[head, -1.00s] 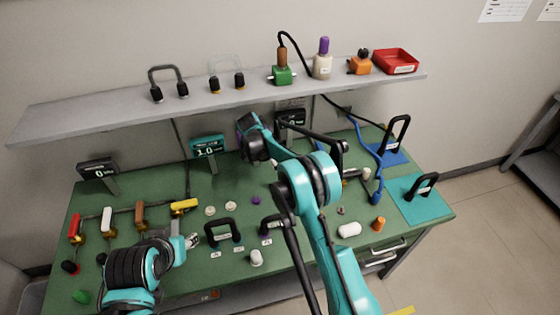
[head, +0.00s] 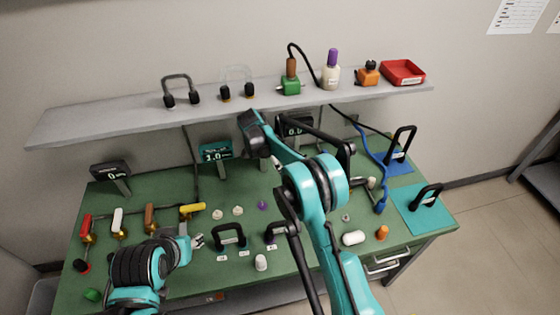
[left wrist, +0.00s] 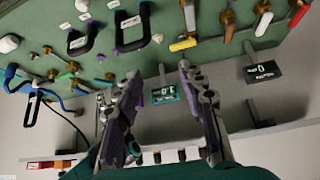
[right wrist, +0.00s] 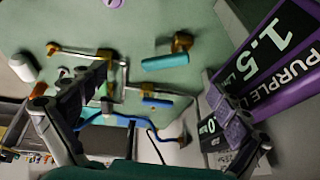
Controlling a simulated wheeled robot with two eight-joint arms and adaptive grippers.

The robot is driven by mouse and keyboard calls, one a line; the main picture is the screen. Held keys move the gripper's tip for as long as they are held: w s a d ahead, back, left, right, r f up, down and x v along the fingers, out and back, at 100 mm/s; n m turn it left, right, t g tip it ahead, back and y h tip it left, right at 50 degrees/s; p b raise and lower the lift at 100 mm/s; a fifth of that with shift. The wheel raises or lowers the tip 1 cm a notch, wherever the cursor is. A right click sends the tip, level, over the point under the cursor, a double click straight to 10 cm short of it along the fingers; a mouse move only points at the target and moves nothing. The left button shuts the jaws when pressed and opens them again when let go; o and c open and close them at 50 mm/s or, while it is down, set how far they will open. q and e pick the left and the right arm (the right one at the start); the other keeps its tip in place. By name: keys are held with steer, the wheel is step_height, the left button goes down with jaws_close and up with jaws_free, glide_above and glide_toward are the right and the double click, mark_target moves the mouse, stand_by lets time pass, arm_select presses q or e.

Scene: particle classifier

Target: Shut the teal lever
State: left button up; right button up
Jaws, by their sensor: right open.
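The teal lever (right wrist: 165,62) is a teal bar handle beside a brass valve fitting in the upper middle of the right wrist view. In the head view I cannot make it out; my right arm covers much of that area. My right gripper (right wrist: 160,110) is open, its fingers spread on either side of the picture, with the teal lever showing beyond the gap and apart from both fingers. My left gripper (head: 198,242) is over the bench's front left part in the head view. In the left wrist view its fingers (left wrist: 160,78) are spread with nothing between them.
A blue lever (right wrist: 157,102) is close to the teal one. A large purple display (right wrist: 275,55) stands near the right finger. A teal display (head: 215,153) stands at the green bench's back. Red (head: 86,225), white (head: 118,220) and yellow (head: 192,210) levers line the left.

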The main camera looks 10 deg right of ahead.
steer(key=shift+s+a+r, duration=0.1)
steer(key=shift+a+r, duration=0.15)
steer(key=shift+r, duration=0.4)
